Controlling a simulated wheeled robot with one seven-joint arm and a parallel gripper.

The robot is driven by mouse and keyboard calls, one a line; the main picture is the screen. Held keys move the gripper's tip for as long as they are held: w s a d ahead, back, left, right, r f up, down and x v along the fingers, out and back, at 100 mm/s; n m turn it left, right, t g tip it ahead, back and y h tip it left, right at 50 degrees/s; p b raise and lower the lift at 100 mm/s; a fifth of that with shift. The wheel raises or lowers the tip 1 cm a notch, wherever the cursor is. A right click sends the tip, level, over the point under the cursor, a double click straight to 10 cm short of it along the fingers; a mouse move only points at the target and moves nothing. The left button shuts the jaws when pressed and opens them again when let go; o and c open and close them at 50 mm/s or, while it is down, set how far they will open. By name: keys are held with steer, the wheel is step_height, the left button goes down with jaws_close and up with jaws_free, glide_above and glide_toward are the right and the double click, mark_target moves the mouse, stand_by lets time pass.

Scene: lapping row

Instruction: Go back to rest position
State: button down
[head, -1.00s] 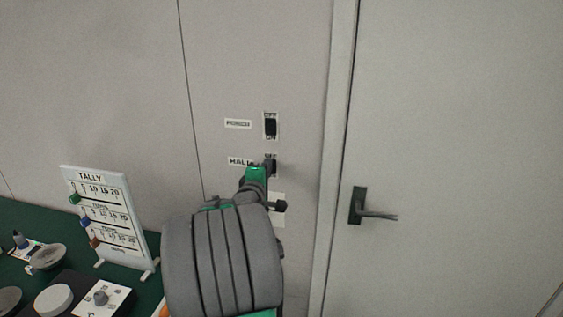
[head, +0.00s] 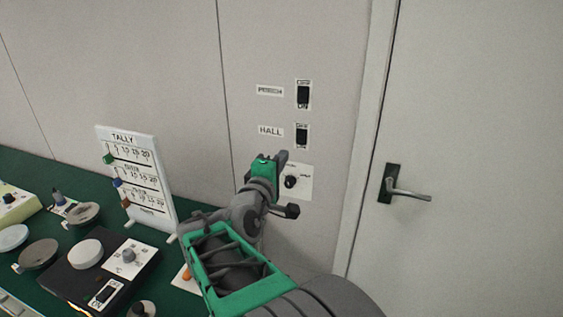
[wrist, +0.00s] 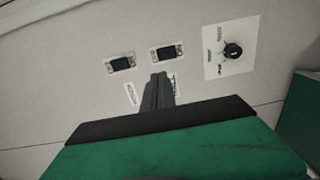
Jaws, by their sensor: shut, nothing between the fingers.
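My gripper (head: 282,156) is shut and empty. In the head view it is in front of the wall, just below the HALL switch (head: 302,136) and beside the dial plate. In the wrist view its closed fingers (wrist: 158,90) point at the wall, and they partly cover a label there. The upper switch (head: 303,94) sits above the HALL switch, beside its own label (head: 270,91). Both switches also show in the wrist view. The gripper appears apart from both switches.
A black dial on a white plate (head: 305,184) is low on the wall. A door with a dark handle (head: 408,194) stands at right. At left, a green table (head: 60,168) bears a TALLY board (head: 143,190), a black panel with a white disc (head: 86,253), and several round dishes.

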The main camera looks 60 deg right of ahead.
stand_by(0.4)
steer(key=a+f+m+g+y, duration=0.1)
steer(key=a+f+m+y, duration=0.45)
steer(key=f, duration=0.45)
steer(key=a+f+m+g+y, duration=0.2)
steer(key=a+f+m+y, duration=0.4)
steer(key=f, duration=0.5)
steer(key=w+a+r+n+y, duration=0.1)
steer(key=a+n, duration=0.3)
steer(key=a, duration=1)
steer(key=w+a+r+n+t+y, duration=0.1)
steer(key=a+n+y, duration=0.3)
steer(key=a, duration=1)
steer(key=shift+w+a+r+n+t+y, duration=0.3)
steer(key=shift+w+r+n+y, duration=0.05)
steer(key=shift+w+r, duration=0.25)
